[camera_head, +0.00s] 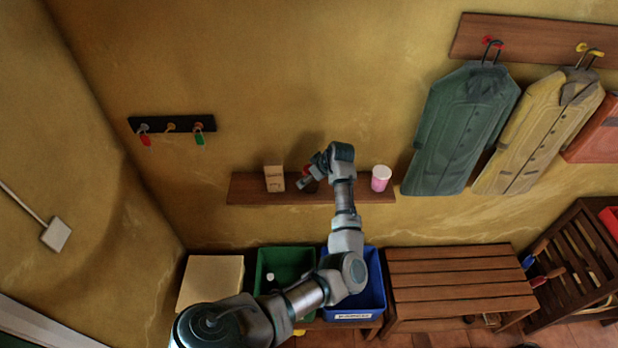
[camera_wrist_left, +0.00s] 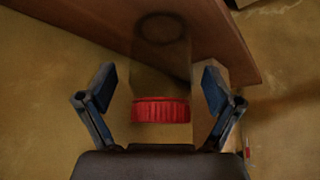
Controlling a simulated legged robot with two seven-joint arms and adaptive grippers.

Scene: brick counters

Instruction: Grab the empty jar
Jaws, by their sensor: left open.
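The jar (camera_wrist_left: 161,62) is clear and looks empty, with a ribbed red lid (camera_wrist_left: 161,110). In the left wrist view it lies between the two spread fingers of my left gripper (camera_wrist_left: 158,82), with a visible gap on each side. The wooden shelf (camera_wrist_left: 225,30) shows behind and through the glass. The jar is mostly hidden there by the gripper. My right gripper is out of view.
Below the shelf stand a green bin (camera_head: 287,258), a blue bin (camera_head: 375,290), a pale box (camera_head: 210,280) and a slatted wooden bench (camera_head: 455,280). A key rack (camera_head: 172,124) hangs at left. Coats (camera_head: 463,125) hang at right. The wall above the shelf is clear.

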